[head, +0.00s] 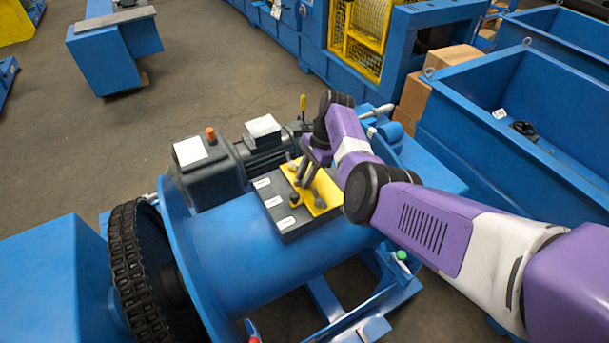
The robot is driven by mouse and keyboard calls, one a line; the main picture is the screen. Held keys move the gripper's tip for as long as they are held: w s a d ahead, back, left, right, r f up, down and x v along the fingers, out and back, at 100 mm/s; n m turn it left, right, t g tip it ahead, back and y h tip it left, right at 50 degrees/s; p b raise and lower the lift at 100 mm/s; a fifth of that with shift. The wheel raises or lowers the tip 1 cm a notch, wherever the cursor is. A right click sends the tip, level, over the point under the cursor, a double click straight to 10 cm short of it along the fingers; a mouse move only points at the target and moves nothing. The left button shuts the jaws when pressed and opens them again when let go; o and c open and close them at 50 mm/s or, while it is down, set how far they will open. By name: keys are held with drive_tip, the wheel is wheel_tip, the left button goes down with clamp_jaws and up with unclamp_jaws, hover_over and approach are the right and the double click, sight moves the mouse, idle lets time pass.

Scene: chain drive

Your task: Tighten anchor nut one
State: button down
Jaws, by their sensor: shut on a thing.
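A yellow bracket (324,188) sits on a dark plate (295,222) on top of the blue drum-shaped housing. Small grey nuts or bolt heads show on the bracket, one near its front left (294,199) and one near its front right (320,203). My gripper (302,178) points down at the back left part of the bracket. Its fingers are shut on what looks like an anchor nut there, but the fingers mostly hide it. I cannot read which nut carries which number.
White labels (274,201) lie along the plate's left side. A dark motor and gearbox (212,178) stand just behind. A black chain (125,255) wraps the wheel at left. A yellow-handled lever (303,104) stands behind my gripper. Blue bins (470,135) are at right.

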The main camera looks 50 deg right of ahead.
drive_tip(key=shift+d+r, duration=0.15)
drive_tip(key=c, duration=1.5)
unclamp_jaws()
drive_tip(key=shift+b+v, duration=0.3)
drive_tip(key=shift+v, duration=3.55)
